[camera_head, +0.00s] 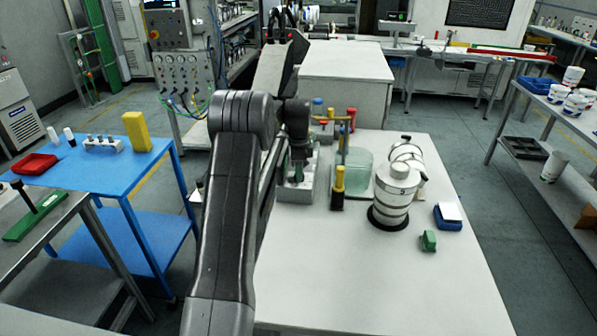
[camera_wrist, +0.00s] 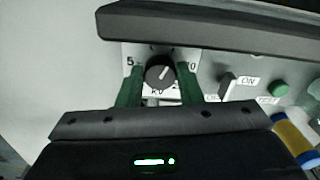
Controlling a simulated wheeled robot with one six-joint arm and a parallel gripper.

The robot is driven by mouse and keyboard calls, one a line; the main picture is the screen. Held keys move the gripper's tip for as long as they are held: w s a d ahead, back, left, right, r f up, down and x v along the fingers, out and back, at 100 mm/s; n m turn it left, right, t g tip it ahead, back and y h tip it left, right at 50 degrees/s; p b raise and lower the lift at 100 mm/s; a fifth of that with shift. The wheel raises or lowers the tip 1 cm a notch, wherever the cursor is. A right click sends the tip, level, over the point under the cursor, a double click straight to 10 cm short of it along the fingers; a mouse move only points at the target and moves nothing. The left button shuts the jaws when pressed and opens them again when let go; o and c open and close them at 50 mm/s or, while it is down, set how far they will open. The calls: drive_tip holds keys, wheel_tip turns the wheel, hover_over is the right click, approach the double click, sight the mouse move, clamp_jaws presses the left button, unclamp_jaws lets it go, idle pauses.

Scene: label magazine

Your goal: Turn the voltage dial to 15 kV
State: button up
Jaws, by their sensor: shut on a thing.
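In the wrist view the voltage dial (camera_wrist: 160,73) is a round black knob with a pale pointer mark, on a light panel plate. A 5 shows to its left, a partly covered number ending in 0 to its right, and kV below it. My gripper (camera_wrist: 160,82) has two green fingers, one on each side of the dial, and is shut on it. The pointer mark leans up and to the right; its exact reading is too small to tell. In the head view my arm hides much of the work area, and the dial cannot be made out.
Right of the dial in the wrist view are a toggle switch (camera_wrist: 227,85) marked ON and a green button (camera_wrist: 279,89). A dark bar (camera_wrist: 200,32) crosses above. In the head view a yellow-and-black tool (camera_head: 338,188) and a ringed white insulator (camera_head: 395,195) stand on the white table (camera_head: 380,285).

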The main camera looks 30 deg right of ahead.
drive_tip(key=shift+d+r+m, duration=0.1)
drive_tip(key=shift+r+m, duration=0.05)
drive_tip(key=shift+m, duration=0.15)
drive_tip(key=o, duration=1)
drive_tip(key=shift+c, duration=0.2)
wheel_tip(320, 180, up, 14)
drive_tip(key=b, duration=0.1)
drive_tip(key=shift+b, duration=0.35)
drive_tip(key=shift+f, duration=0.25)
wheel_tip(320, 180, down, 14)
drive_tip(key=shift+r+p, duration=0.1)
drive_tip(key=shift+p, duration=0.75)
